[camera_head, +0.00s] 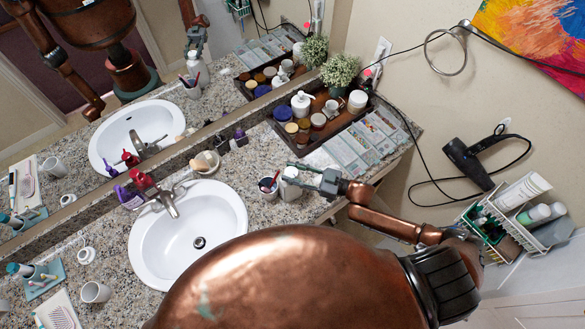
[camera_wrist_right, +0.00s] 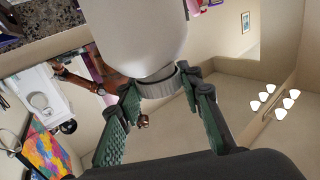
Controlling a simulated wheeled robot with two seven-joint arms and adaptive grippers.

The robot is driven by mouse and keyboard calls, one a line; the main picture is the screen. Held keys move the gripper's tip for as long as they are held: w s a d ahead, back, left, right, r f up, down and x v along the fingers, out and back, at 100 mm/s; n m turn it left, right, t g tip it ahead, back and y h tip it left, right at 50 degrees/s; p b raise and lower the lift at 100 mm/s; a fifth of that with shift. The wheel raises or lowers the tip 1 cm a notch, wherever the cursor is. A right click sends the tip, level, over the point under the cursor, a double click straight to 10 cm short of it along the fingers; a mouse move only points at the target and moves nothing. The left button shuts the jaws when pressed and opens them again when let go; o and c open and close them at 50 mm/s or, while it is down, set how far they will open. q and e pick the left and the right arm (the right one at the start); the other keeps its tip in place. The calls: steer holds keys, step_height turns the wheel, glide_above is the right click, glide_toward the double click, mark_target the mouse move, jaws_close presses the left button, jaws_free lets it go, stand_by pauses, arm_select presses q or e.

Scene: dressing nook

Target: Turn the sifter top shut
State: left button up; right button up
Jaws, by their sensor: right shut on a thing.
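A white container (camera_head: 290,186), which I take to be the sifter, stands on the granite counter right of the sink in the head view. In the right wrist view its white body (camera_wrist_right: 140,32) fills the top, with a narrow grey ring-like top (camera_wrist_right: 157,84) at its end. My right gripper (camera_head: 303,178) reaches in from the right at the container's upper part. In the right wrist view its green fingers (camera_wrist_right: 158,88) are shut on the grey top, one on each side. Whether the top sits fully turned cannot be told. My left gripper is not in view.
A cup with brushes (camera_head: 268,188) stands close left of the container. Behind are a brown tray (camera_head: 318,133) of jars and a patterned palette row (camera_head: 368,142). A mirror runs along the back.

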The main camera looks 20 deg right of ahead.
steer(key=shift+w, duration=0.1)
steer(key=shift+r+m+t+h+p, duration=0.15)
steer(key=shift+m+t+h+p, duration=0.15)
steer(key=shift+p, duration=0.25)
steer(key=shift+m+t+p, duration=0.3)
steer(key=shift+h, duration=0.3)
steer(key=shift+d+t, duration=0.1)
steer(key=shift+t, duration=0.2)
steer(key=o, duration=1.2)
